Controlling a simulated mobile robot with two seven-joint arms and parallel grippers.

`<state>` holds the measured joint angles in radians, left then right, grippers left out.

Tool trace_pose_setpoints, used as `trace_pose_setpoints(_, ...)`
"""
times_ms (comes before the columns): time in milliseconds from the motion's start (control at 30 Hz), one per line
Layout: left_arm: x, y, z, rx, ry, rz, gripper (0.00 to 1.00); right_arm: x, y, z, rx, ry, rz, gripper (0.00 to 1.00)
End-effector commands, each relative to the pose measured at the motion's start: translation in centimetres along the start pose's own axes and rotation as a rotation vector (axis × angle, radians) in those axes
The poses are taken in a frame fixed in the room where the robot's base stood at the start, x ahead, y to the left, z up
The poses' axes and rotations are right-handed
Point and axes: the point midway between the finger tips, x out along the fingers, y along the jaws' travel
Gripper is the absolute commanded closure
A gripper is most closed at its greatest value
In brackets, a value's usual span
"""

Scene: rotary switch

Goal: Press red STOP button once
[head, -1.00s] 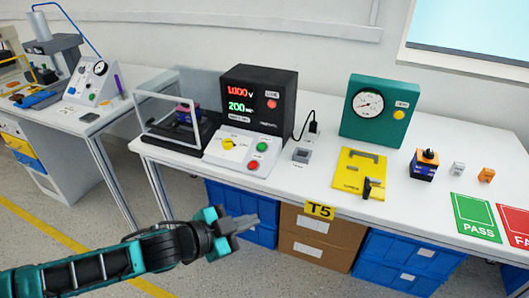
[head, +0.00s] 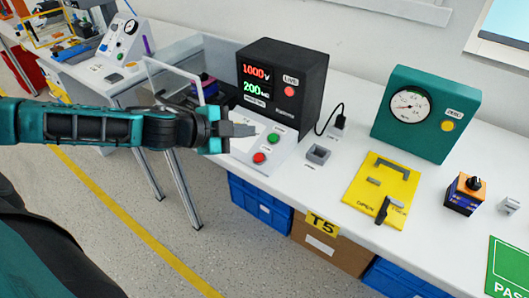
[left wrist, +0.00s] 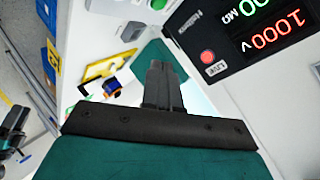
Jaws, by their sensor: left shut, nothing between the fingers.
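The red STOP button (head: 259,158) sits on the sloped white control panel (head: 262,172) in front of the black tester. A green button (head: 273,139) is just above it on the same panel. My left gripper (head: 252,130) is shut and empty, in front of the panel in the head view. Its fingertips appear just above and left of the red button, apart from it in the picture; it covers the panel's left part. In the left wrist view the shut fingers (left wrist: 158,68) show, and the red button cannot be made out there.
The black tester (head: 310,87) with a lit red LIVE lamp (head: 289,91) stands behind the panel. A clear-framed fixture (head: 160,68) is to the left. A grey block (head: 318,154), yellow plate (head: 360,200) and green gauge box (head: 440,125) are to the right.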

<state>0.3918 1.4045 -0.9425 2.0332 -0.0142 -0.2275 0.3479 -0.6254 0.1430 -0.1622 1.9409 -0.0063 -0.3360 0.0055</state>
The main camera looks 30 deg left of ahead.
Motion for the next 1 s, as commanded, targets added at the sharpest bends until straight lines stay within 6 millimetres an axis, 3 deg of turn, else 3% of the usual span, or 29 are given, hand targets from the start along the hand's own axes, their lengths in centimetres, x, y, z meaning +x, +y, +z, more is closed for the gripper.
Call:
trace_pose_setpoints(367, 0.4, 0.3, 0.3, -0.001, 0.000, 0.000, 1.00, 0.2, -0.1, 0.3, 0.000, -0.001, -0.001, 0.57)
trace_pose_setpoints(833, 4.6, 3.6, 3.4, -0.001, 0.001, -0.001, 1.00, 2.6, -0.2, 3.8, 0.000, -0.001, -0.001, 0.57)
trace_pose_setpoints(1000, 5.7, 4.2, 4.1, -0.001, 0.000, 0.000, 1.00, 2.7, -0.2, 4.1, 0.002, -0.009, -0.004, 0.57)
